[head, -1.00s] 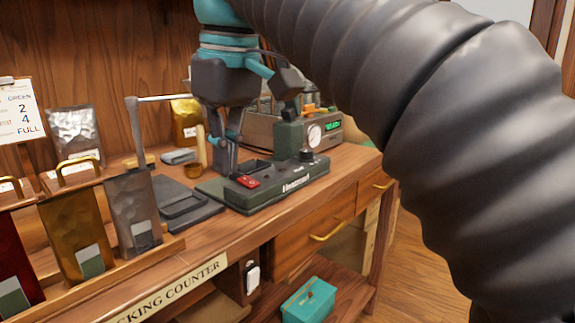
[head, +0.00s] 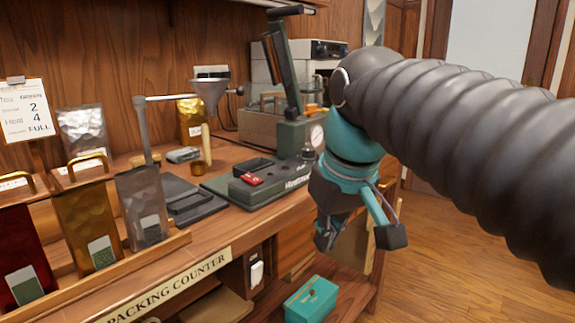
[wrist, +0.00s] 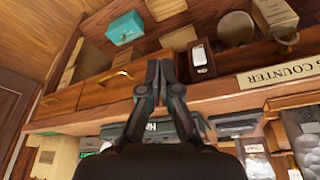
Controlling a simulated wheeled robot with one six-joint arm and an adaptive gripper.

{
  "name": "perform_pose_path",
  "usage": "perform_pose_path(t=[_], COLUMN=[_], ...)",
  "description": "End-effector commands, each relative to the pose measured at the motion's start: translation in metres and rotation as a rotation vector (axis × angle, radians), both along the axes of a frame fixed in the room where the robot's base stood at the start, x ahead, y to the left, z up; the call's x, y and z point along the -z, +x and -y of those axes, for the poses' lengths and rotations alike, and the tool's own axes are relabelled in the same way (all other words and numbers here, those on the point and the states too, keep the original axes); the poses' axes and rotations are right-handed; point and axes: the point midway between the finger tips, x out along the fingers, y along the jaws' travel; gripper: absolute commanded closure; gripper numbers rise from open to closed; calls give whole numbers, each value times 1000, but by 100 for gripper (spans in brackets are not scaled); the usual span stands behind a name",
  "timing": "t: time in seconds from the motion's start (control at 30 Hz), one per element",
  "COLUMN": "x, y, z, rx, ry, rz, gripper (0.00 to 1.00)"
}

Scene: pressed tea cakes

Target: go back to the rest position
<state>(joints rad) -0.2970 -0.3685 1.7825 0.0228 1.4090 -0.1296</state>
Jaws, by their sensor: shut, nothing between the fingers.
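My gripper (head: 325,240) hangs in front of the counter's right end in the head view, teal and dark grey, below my dark ribbed arm. It is apart from the counter and holds nothing. In the wrist view my gripper (wrist: 159,66) is shut, its two fingertips together. The wrist picture is turned over, with the counter's drawers and lower shelf at the top and the counter top at the bottom.
The packing counter (head: 215,238) carries a green press (head: 265,183) with its lever raised, a funnel on a stand (head: 209,90) and several foil pouches (head: 85,228). A teal box (head: 311,300) sits on the lower shelf. The floor (head: 440,235) at right is clear.

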Motion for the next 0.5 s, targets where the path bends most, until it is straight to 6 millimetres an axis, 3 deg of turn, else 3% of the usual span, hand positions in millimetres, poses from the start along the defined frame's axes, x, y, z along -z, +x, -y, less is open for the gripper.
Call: perform_pose_path(t=[0.03,0.2,0.4,0.5], x=[17,78,145,167], y=[-8,-31,-61,-71], z=[15,55,89,98], rx=[50,199,345,390], ry=[7,28,46,51], rz=[15,73,132,153], gripper=[100,100,100,100])
